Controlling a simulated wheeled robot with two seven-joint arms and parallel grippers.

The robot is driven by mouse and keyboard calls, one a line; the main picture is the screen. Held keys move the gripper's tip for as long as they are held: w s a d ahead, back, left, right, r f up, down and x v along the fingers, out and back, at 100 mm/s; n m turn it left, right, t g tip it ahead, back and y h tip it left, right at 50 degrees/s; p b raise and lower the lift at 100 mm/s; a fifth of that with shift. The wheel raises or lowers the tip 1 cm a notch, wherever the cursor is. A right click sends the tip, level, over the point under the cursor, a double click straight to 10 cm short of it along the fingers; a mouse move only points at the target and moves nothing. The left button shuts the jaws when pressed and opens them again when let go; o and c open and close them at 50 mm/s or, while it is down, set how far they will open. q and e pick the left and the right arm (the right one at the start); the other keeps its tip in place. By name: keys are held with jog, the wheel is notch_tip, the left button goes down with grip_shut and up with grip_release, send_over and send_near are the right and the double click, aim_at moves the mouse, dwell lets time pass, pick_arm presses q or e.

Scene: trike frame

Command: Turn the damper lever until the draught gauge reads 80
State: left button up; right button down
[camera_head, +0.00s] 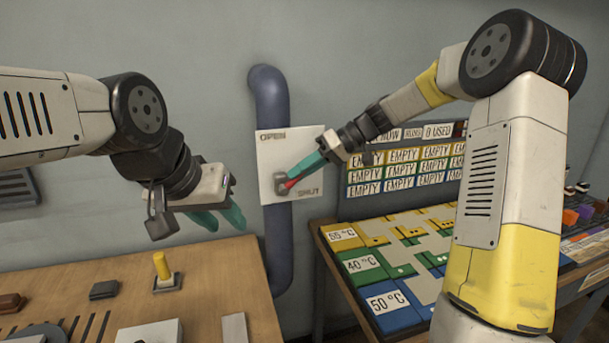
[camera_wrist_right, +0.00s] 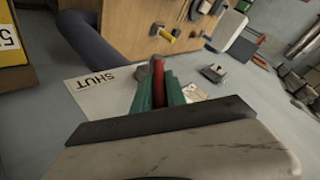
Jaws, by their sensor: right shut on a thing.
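The damper lever (camera_head: 289,185) is red and sits on a white plate (camera_head: 268,155) lettered OPEN at the top and SHUT at the bottom, on a blue-grey pipe. My right gripper (camera_head: 305,167) is shut on the lever; the red lever (camera_wrist_right: 158,75) shows between its green fingers (camera_wrist_right: 157,90) in the right wrist view. The lever points down and left in the head view. My left gripper (camera_head: 222,216) hangs above the wooden bench, empty, with its green fingers apart. I cannot make out a draught gauge or its reading in either view.
The blue-grey pipe (camera_head: 271,95) runs down the wall behind the plate. A wooden bench (camera_head: 200,268) with a yellow knob (camera_head: 161,265) stands at the left. A board of EMPTY labels (camera_head: 403,170) and a table of temperature-marked trays (camera_head: 385,303) stand at the right.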

jog(key=shift+s+a+r+h, duration=0.1)
jog(key=shift+h, duration=0.3)
jog(key=c, duration=1.3)
grip_release()
jog(key=shift+c, duration=0.2)
jog(key=v, duration=0.7)
jog(key=shift+d+r, duration=0.25)
jog(key=shift+d, duration=0.05)
jog(key=shift+s, duration=0.1)
